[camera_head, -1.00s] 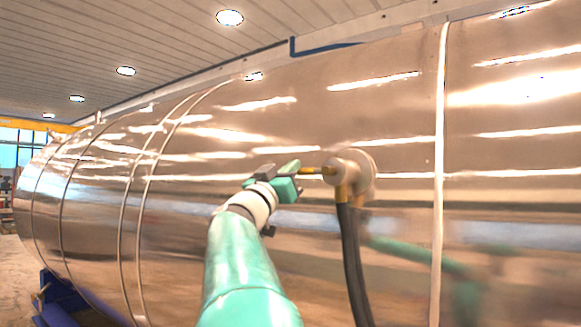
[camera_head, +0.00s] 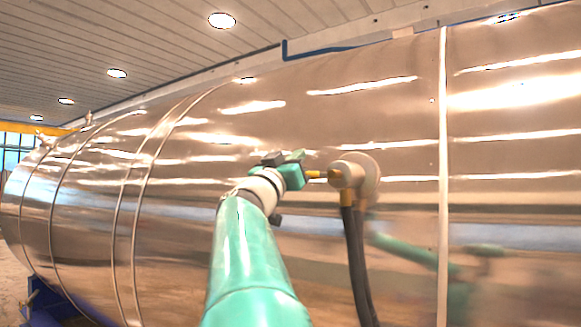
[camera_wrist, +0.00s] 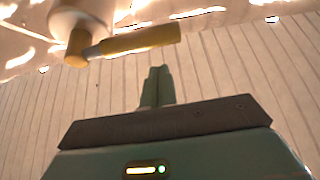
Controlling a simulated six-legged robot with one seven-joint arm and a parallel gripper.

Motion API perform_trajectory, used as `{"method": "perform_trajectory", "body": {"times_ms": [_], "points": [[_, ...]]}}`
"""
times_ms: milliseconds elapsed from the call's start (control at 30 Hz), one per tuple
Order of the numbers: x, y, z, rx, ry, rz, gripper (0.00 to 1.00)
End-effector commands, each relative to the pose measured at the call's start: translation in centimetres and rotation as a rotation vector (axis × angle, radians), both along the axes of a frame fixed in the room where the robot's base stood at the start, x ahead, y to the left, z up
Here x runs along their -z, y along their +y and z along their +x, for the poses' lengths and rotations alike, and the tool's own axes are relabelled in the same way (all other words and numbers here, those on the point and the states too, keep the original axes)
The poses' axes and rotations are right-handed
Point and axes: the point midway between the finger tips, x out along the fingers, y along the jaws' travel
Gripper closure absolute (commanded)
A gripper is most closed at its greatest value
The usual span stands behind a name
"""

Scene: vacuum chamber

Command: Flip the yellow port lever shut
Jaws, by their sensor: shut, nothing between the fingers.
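The yellow port lever (camera_head: 317,174) sticks out to the left from a beige round port fitting (camera_head: 357,172) on the shiny tank wall. In the wrist view the lever (camera_wrist: 140,40) runs from the fitting (camera_wrist: 80,15) across the upper left. My gripper (camera_head: 298,157) is just left of the lever in the head view, partly covering its free end. In the wrist view its fingertips (camera_wrist: 157,72) are together and empty, below the lever's free end in the picture. I cannot tell whether they touch the lever.
A dark hose (camera_head: 355,255) hangs from a brass connector under the fitting. The curved metal tank (camera_head: 400,120) fills most of the head view, with raised bands and a vertical seam. A blue support (camera_head: 45,300) stands at lower left. The wall around the fitting is otherwise bare.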

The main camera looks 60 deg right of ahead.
Motion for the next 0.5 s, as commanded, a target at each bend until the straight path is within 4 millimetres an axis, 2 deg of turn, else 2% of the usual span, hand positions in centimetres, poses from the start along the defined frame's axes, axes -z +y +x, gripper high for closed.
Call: {"method": "perform_trajectory", "body": {"times_ms": [100, 500], "points": [[-0.6, 0.4, -0.6, -0.001, -0.002, -0.004, 1.00], [3.4, 6.9, 0.1, -0.005, -0.001, -0.004, 1.00]]}}
